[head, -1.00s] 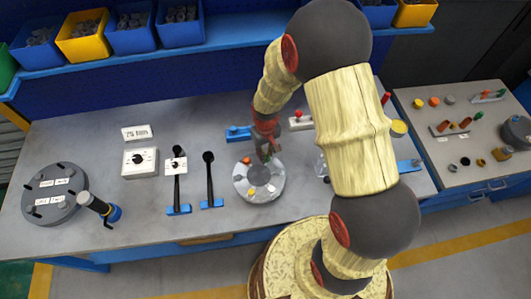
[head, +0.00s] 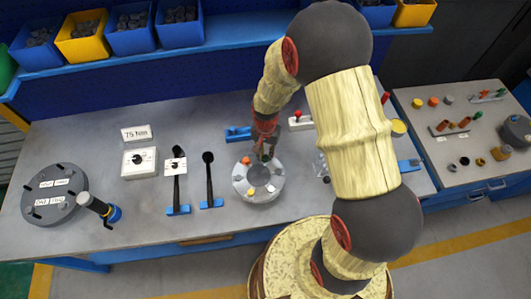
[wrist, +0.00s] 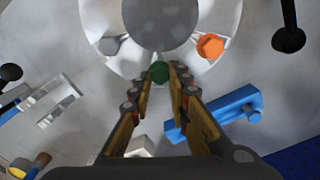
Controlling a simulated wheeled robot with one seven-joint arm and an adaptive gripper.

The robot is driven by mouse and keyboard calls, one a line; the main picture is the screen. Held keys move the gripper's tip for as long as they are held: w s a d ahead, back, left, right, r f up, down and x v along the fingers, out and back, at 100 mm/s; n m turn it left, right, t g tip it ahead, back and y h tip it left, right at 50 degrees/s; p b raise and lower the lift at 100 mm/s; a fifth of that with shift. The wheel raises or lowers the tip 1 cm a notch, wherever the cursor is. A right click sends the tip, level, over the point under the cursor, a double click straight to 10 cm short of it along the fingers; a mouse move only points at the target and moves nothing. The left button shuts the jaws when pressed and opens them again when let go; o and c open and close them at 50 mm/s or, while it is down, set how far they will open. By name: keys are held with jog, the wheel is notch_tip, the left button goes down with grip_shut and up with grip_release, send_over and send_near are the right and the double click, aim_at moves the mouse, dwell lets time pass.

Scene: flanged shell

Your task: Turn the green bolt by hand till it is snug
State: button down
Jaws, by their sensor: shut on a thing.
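The green bolt (wrist: 159,72) sits on the flange of the round grey shell (wrist: 228,18), seen in the wrist view. My gripper (wrist: 160,78) is shut on it, one fingertip on each side of its head. In the head view my gripper (head: 263,150) points down at the far edge of the shell (head: 259,193), and the green bolt is mostly hidden by the fingers there. An orange bolt (wrist: 210,46) and a grey bolt (wrist: 109,46) sit on the same flange on either side. How deep the green bolt sits cannot be told.
Two black-handled wrenches (head: 209,182) stand in blue holders left of the shell. A dial box (head: 140,161) and a sign reading 75 Nm (head: 137,133) are farther left. A blue fixture (head: 238,133) lies close behind my gripper. The bench left of the shell is partly clear.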

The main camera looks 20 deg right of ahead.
aim_at(266, 156)
jog(key=shift+w+r+m, duration=0.15)
jog(key=shift+w+m, duration=0.05)
jog(key=shift+m, duration=0.2)
jog(key=c, duration=2.1)
grip_release()
jog(key=o, duration=0.4)
jog(key=shift+s, duration=0.15)
notch_tip(266, 156, up, 12)
jog(key=shift+f, duration=0.1)
